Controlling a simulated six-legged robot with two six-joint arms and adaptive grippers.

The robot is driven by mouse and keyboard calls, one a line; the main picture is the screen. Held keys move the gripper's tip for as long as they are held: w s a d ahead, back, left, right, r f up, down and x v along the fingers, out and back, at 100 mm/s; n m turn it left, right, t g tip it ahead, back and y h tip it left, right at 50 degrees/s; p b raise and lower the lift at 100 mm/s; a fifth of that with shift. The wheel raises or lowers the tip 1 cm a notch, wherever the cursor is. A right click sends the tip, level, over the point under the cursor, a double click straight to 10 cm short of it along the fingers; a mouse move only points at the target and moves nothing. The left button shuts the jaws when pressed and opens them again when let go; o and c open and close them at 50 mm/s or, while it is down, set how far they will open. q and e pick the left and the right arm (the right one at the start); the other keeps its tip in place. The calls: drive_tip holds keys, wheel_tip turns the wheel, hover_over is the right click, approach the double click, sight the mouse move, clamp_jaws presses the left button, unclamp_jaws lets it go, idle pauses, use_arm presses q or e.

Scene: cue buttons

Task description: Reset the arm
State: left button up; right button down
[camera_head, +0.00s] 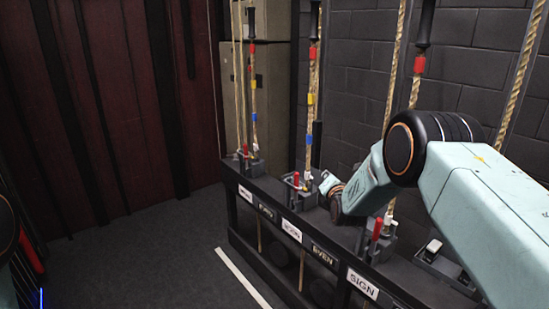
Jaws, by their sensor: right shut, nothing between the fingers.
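My right arm comes in from the right, pale green with a dark joint. My right gripper (330,184) is at its far end, over the black rail (272,192), beside a lever block (298,183) with a red handle. It is shut with nothing in it. Whether it touches the block is unclear. Only a small part of my left arm shows at the left edge; its gripper is out of view.
Ropes with coloured bands (311,95) rise from the lever blocks. White labels (362,284) mark the rail's front. Dark red curtains (120,100) hang at left.

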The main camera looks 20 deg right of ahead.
drive_tip(key=s+a+f+m+g+y+b, duration=0.15)
drive_tip(key=s+a+f+m+g, duration=0.25)
drive_tip(key=s+f+m, duration=0.7)
drive_tip(key=s+a+f+m+g+y+b, duration=0.1)
drive_tip(key=s+a+f+m+g+b, duration=0.3)
drive_tip(key=s+f+m, duration=0.65)
drive_tip(key=s+a+f+m+g+b, duration=0.1)
drive_tip(key=s+f, duration=0.3)
drive_tip(key=s, duration=0.8)
drive_tip(key=s+a+f+m+g+y+b, duration=0.1)
drive_tip(key=s+a+f+g+b, duration=0.2)
drive_tip(key=s, duration=0.9)
drive_tip(key=s+a+f+m+g+b, duration=0.2)
drive_tip(key=s+f, duration=0.4)
drive_tip(key=s, duration=0.6)
drive_tip(key=shift+s+a+f+g+b, duration=0.15)
drive_tip(key=shift+a+f+g+b, duration=0.25)
drive_tip(key=shift+g, duration=0.5)
drive_tip(key=shift+r+y, duration=0.15)
drive_tip(key=shift+y, duration=0.1)
